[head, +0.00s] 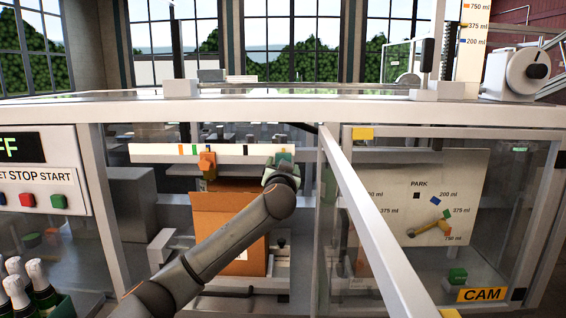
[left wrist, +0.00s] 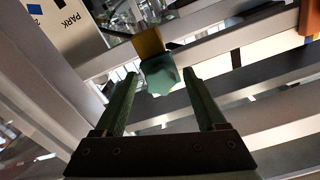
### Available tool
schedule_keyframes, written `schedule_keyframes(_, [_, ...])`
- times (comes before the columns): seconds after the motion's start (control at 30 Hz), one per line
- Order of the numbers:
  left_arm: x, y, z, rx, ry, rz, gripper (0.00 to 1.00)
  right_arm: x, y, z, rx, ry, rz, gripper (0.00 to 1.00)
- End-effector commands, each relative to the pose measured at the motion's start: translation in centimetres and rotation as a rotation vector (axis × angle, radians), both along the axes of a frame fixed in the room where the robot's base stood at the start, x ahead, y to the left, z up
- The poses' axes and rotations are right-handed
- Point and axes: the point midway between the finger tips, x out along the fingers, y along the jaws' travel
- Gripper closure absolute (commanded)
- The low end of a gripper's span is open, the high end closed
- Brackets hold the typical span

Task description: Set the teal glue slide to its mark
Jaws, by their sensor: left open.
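The teal glue slide (left wrist: 158,75) shows in the left wrist view, ahead of and between the two fingers of my left gripper (left wrist: 158,82). A yellow-brown block (left wrist: 148,43) is just behind it. Contact with the fingers cannot be told. In the head view the teal slide (head: 285,157) is at the right part of the white rail (head: 230,151), partly hidden by my left gripper (head: 281,166). My left gripper is open. The rail carries small coloured marks, including orange and green ones (head: 188,150) at its left. My right gripper is out of view.
An orange slide (head: 207,163) hangs on the same rail to the left. An open cardboard box (head: 215,215) stands below. A slanted grey door frame (head: 370,220) is close to the right of my arm.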

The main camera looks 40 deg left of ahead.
Motion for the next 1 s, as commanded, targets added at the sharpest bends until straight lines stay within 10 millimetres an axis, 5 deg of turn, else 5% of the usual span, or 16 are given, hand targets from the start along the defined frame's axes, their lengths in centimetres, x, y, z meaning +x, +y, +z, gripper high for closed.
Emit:
schedule_keyframes(0.47, [0.7, 0.59, -0.04, -0.001, -0.001, 0.0, 0.28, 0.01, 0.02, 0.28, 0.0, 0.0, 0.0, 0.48])
schedule_keyframes(1.0, [0.69, 0.57, -0.01, 0.0, 0.0, -0.001, 0.89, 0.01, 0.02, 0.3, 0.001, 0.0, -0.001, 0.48])
